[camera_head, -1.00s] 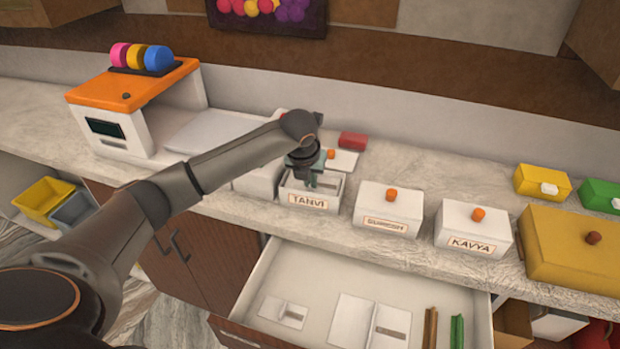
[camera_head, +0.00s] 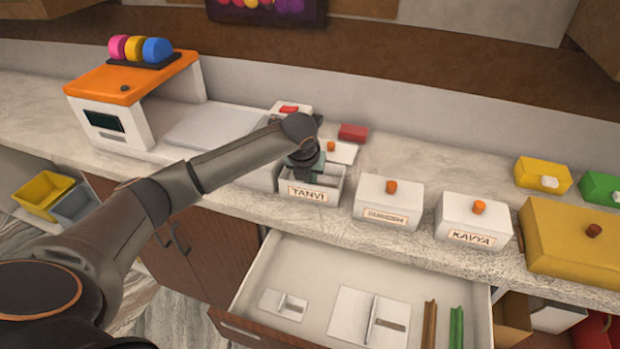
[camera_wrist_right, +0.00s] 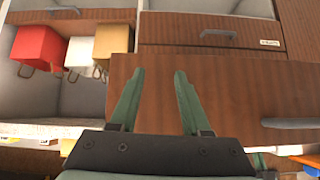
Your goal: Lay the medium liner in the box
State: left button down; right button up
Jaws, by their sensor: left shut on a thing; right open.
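The open white box labelled TANVI (camera_head: 317,199) stands on the counter in the head view. My left gripper (camera_head: 308,181) points down into it, shut on the medium liner, which the gripper and box walls mostly hide. I cannot tell whether the liner touches the box floor. A white lid with an orange knob (camera_head: 342,153) lies behind the box. My right gripper (camera_wrist_right: 158,100) is open and empty in the right wrist view, in front of a brown wooden front.
The open drawer (camera_head: 312,262) below holds a small liner (camera_head: 283,303), a larger liner (camera_head: 367,318), and brown and green strips. A red block (camera_head: 353,132) lies behind.

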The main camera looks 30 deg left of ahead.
pick_arm(q)
jog(key=shift+f, duration=0.55)
dwell(0.4)
jog(key=c, duration=0.9)
grip_release()
jog(key=shift+c, duration=0.2)
jog(key=shift+r, duration=0.1)
notch_tip(320, 180, up, 13)
dwell(0.7)
